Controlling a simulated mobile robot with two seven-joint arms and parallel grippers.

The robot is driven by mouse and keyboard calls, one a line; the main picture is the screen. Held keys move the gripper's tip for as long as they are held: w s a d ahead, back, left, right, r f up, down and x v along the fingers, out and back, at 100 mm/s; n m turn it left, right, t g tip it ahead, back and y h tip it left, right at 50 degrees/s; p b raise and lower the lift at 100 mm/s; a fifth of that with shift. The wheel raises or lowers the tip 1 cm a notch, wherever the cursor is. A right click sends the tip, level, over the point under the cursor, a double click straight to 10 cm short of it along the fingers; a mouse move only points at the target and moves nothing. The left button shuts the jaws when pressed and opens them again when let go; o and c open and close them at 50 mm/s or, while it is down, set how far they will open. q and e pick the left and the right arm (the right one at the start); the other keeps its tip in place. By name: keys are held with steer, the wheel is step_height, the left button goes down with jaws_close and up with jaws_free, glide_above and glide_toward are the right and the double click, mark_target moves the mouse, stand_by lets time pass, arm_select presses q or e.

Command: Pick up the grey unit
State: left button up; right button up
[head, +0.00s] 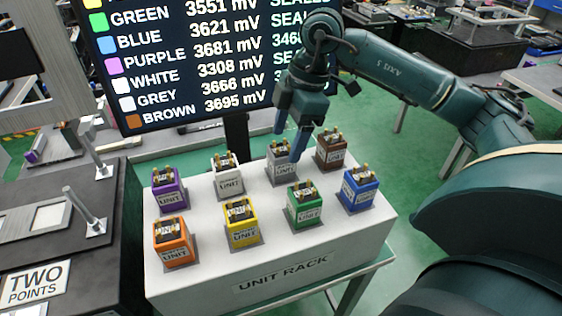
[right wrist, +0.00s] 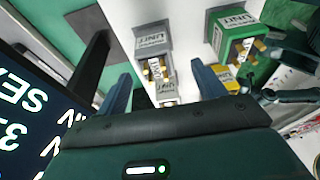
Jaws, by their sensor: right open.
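The grey unit (head: 282,158) stands upright in the back row of the white unit rack (head: 250,280), between the white unit (head: 228,178) and the brown unit (head: 331,150). My right gripper (head: 291,138) is open and empty, pointing down just above the grey unit, with one blue finger partly in front of it. In the right wrist view the grey unit (right wrist: 152,44) shows ahead of the open fingers, with brass terminals on its top. I cannot tell whether a finger touches it. My left gripper is not in view.
The green unit (head: 304,206) and blue unit (head: 359,190) stand in front of the grey one. Yellow (head: 241,222), orange (head: 173,242) and purple (head: 169,190) units stand further left. A dark screen (head: 185,60) rises behind the rack. A black bench (head: 60,190) adjoins at left.

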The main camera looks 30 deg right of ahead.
mark_target(283, 147)
steer(key=shift+w+x, duration=0.15)
steer(key=shift+x, duration=1.4)
steer(key=shift+w+x, duration=0.15)
steer(key=shift+x, duration=1.4)
steer(key=shift+c, duration=0.2)
steer(key=c, duration=1.1)
steer(key=shift+r, duration=0.1)
